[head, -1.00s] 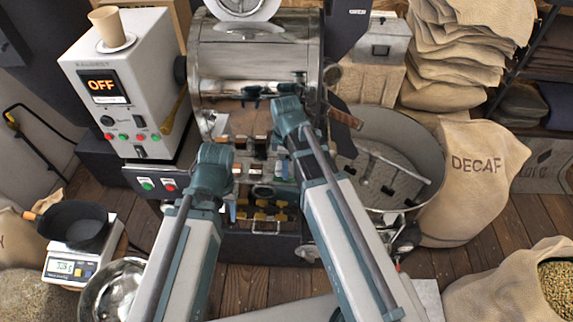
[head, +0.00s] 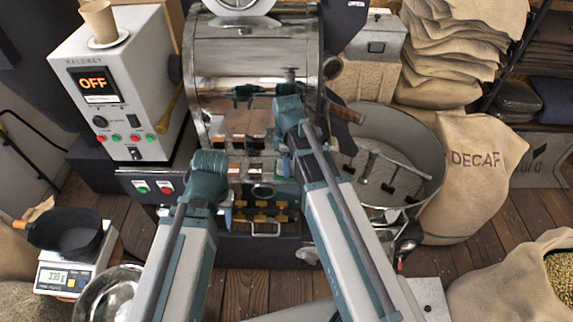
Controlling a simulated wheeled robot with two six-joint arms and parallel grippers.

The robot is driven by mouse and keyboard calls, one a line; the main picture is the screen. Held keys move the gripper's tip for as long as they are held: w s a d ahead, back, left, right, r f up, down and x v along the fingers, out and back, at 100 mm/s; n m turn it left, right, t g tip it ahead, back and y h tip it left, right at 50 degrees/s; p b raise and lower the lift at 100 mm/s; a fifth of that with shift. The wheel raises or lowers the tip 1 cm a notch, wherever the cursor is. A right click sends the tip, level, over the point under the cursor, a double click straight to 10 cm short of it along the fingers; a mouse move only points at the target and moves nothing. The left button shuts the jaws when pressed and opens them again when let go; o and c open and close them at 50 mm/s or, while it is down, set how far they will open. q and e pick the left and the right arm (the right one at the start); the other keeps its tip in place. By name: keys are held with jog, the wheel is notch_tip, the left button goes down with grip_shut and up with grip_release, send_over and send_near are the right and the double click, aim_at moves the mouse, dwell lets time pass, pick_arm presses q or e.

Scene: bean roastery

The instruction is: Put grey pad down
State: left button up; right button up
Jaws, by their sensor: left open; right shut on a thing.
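My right arm reaches up the middle of the head view, and its gripper (head: 284,165) is largely hidden behind its own wrist, in front of the roaster. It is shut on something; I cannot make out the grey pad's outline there. My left arm ends lower and to the left; its gripper (head: 227,212) is open and mostly covered by the wrist, near the roaster's lower front.
The roaster drum (head: 250,55) stands straight ahead, with a control box (head: 118,85) left and a round cooling tray (head: 418,130) right. A black pan (head: 70,230) sits on a scale (head: 55,280) at left. A DECAF sack (head: 475,175) stands at right.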

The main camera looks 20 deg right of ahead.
jog(key=o, duration=1.2)
pick_arm(q)
jog(key=shift+f, duration=0.15)
pick_arm(e)
jog(key=shift+f, duration=0.2)
notch_tip(320, 180, up, 14)
jog(key=p, duration=1.4)
pick_arm(q)
notch_tip(320, 180, up, 14)
pick_arm(e)
jog(key=s+a+m+h, duration=0.1)
jog(key=s+a+m, duration=0.9)
jog(key=s, duration=0.4)
jog(key=shift+a+m, duration=0.3)
jog(key=shift+a, duration=0.05)
pick_arm(q)
jog(key=shift+f, duration=0.15)
pick_arm(e)
jog(key=shift+s, duration=0.1)
